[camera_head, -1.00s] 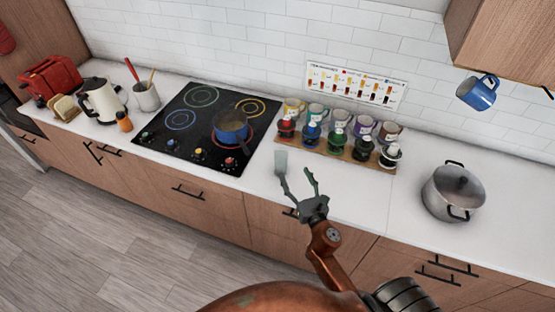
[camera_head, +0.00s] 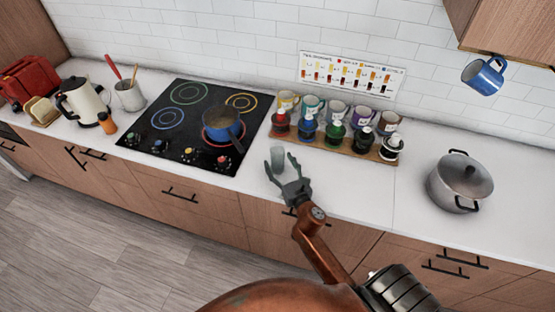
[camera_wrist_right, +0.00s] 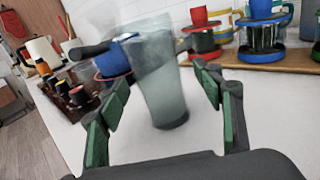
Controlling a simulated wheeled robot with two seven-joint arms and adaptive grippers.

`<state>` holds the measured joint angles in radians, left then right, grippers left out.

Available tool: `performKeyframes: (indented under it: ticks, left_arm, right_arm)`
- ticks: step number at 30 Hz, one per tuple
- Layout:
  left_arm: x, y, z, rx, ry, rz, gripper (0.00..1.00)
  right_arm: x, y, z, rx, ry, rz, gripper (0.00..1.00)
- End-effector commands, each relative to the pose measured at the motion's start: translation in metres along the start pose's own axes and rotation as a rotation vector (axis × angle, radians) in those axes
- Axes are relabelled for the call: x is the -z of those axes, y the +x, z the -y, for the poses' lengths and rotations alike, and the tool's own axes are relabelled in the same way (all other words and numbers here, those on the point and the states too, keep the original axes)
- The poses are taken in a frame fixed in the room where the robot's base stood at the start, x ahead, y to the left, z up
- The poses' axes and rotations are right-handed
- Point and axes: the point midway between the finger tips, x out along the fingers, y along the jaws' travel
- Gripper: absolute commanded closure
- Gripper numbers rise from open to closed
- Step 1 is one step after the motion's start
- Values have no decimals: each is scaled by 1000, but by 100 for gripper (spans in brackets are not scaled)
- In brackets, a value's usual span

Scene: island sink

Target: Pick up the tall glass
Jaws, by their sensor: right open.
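The tall glass (camera_head: 278,158) is a grey-green see-through tumbler. It stands upright on the white counter, right of the cooktop and in front of the mug rack. My right gripper (camera_head: 285,168) is open just in front of it. In the right wrist view the glass (camera_wrist_right: 157,80) stands between and beyond the green-padded fingers of the gripper (camera_wrist_right: 160,112), and I cannot tell whether they touch it. My left gripper is not in view.
A blue pan (camera_head: 222,122) sits on the black cooktop (camera_head: 165,145) to the left. A lidded pot (camera_head: 460,180) is at the right. The counter between rack and pot is clear.

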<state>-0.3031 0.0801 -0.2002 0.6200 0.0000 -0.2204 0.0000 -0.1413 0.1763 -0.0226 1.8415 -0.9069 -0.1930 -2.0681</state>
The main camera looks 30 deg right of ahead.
Motion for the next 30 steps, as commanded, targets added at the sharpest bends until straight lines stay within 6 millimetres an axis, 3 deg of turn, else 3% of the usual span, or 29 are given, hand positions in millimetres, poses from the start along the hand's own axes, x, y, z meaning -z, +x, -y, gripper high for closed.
performKeyframes:
  ticks: [4, 12, 30]
  left_arm:
    - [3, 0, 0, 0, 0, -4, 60]
    - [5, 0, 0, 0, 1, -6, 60]
    - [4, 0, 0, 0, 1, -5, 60]
  right_arm:
    - [0, 14, -1, -1, 0, 0, 39]
    - [1, 16, -2, -3, 0, -1, 41]
    - [1, 16, -2, -4, 0, -1, 82]
